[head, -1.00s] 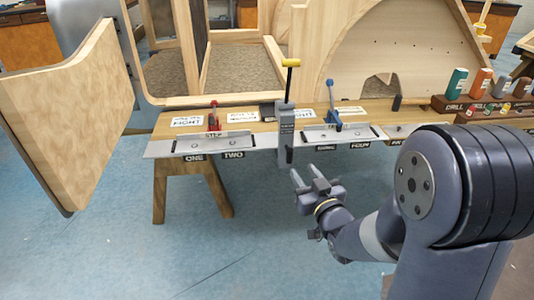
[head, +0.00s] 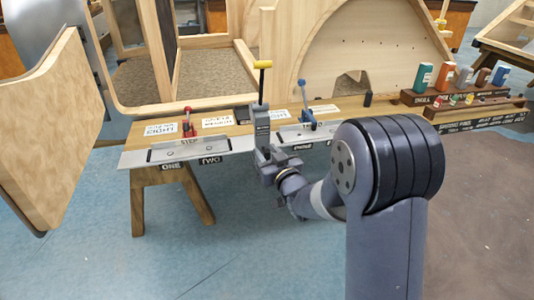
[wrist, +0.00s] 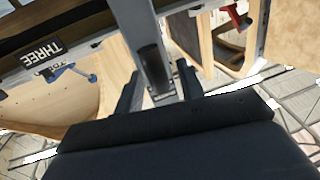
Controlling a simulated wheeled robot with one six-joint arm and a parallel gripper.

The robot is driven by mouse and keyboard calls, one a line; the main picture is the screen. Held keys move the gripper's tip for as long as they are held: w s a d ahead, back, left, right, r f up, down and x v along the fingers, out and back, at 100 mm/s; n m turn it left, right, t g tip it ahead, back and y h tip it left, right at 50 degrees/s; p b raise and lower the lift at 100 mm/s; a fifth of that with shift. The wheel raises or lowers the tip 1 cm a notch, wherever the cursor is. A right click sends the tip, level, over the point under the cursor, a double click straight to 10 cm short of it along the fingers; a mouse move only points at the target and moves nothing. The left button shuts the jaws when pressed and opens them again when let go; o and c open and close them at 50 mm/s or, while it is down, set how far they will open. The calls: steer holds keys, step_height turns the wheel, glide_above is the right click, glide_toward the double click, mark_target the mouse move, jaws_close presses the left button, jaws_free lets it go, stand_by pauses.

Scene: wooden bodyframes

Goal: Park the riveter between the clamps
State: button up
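The riveter, a tall grey tool (head: 261,128) with a yellow T-handle, stands upright at the front edge of the bench. It is between the red clamp (head: 188,124) on its left and the blue clamp (head: 307,116) on its right. My gripper (head: 262,153) is at the riveter's lower body, in front of the bench edge. In the wrist view the riveter's grey post (wrist: 150,62) runs down between my two dark fingers (wrist: 158,88). The fingers look spread, with small gaps beside the post. The red clamp (wrist: 232,20) and blue clamp (wrist: 80,75) show on either side.
The bench (head: 234,130) carries metal plates marked ONE and TWO, and paper labels. A rack of coloured bottles (head: 455,95) stands at the right. A large curved wooden panel (head: 55,120) is at the left. Wooden frames rise behind. The blue floor in front is clear.

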steer(key=shift+w, duration=0.1)
steer(key=shift+c, duration=0.5)
jaws_close()
